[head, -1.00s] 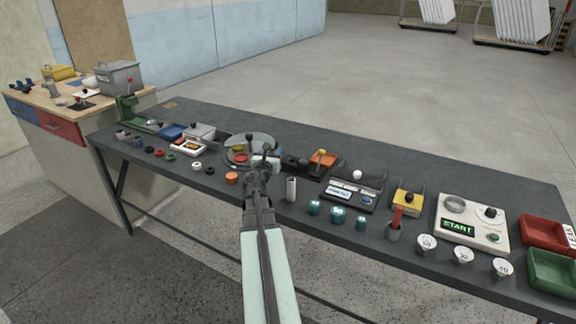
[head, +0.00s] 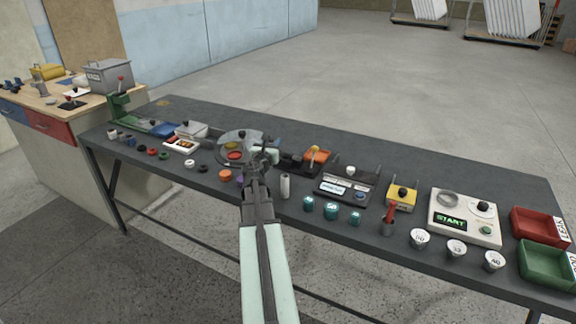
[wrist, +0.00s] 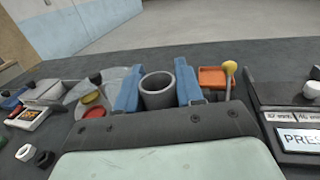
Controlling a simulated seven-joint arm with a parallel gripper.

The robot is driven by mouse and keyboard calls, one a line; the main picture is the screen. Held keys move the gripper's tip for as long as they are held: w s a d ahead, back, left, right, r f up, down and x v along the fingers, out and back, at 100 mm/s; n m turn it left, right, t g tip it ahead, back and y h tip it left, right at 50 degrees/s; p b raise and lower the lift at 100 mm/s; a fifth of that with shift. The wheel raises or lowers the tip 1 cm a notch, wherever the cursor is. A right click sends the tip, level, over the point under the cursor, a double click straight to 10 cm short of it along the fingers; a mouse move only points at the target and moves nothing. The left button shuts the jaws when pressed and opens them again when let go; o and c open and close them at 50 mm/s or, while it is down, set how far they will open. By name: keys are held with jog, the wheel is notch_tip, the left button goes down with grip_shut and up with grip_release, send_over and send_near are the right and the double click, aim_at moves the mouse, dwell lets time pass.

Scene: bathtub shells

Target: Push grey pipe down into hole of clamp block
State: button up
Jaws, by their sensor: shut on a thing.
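The grey pipe (wrist: 158,91) is held upright between the two blue fingers of my gripper (wrist: 157,82), with its open round top facing up in the wrist view. In the head view my gripper (head: 268,150) is over the dark bench, at the right edge of the round grey plate, and the pipe is hard to make out there. A low dark block (head: 292,164) stands just right of my gripper; I cannot tell whether it is the clamp block. The pipe's lower end and any hole under it are hidden.
A round plate (head: 229,143) with red and yellow discs is left of my gripper. An orange tray (head: 319,156) with a yellow-knobbed lever is close on the right. A pale upright cylinder (head: 285,187) and several teal pieces stand along the front.

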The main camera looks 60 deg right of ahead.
jog(key=w+d+m+g, duration=0.2)
jog(key=w+d+g, duration=0.15)
jog(key=d, duration=0.95)
jog(key=m+g, duration=0.2)
jog(key=g, duration=0.1)
send_over(285, 163)
jog(key=w+d, duration=0.1)
jog(key=d, duration=0.4)
jog(key=shift+w+d+f, duration=0.1)
jog(key=shift+w+f, duration=0.05)
jog(key=shift+f, duration=4.6)
jog(key=shift+f, duration=0.15)
jog(key=o, duration=1)
